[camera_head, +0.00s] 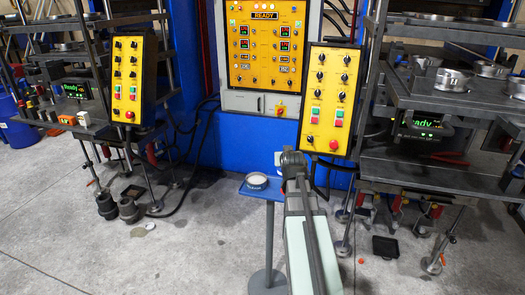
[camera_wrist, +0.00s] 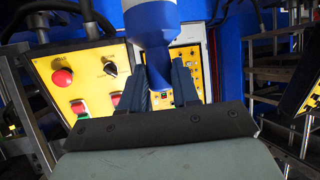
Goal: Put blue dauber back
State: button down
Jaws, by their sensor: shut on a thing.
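The blue dauber (camera_wrist: 152,22) shows in the wrist view, with a wide body at the top edge and a narrower neck below. My gripper (camera_wrist: 160,85) is shut on it, one dark finger on each side of the neck. The dauber's far end runs out of that view. In the head view my gripper (camera_head: 293,158) is at the end of my arm, and I cannot make out the dauber there. A small blue stand (camera_head: 262,193) with a round pale dish (camera_head: 257,181) on it is just left of my gripper.
A yellow control box (camera_head: 331,100) hangs close by on the right; a yellow box with a red button (camera_wrist: 88,80) fills the left of the wrist view. A press (camera_head: 440,125) stands at right, another rack at left.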

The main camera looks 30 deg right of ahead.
jog(key=shift+s+d+f+n+y, duration=0.1)
jog(key=shift+s+d+n+y, duration=0.15)
jog(key=shift+d, duration=0.2)
jog(key=shift+s+d+f+n+y, duration=0.15)
jog(key=shift+d+n, duration=0.1)
jog(key=shift+d, duration=0.15)
jog(key=shift+f, duration=4)
jog(key=shift+f, duration=0.5)
jog(key=c, duration=0.8)
grip_release()
jog(key=shift+o, duration=0.2)
jog(key=v, duration=0.7)
jog(key=shift+s, duration=0.3)
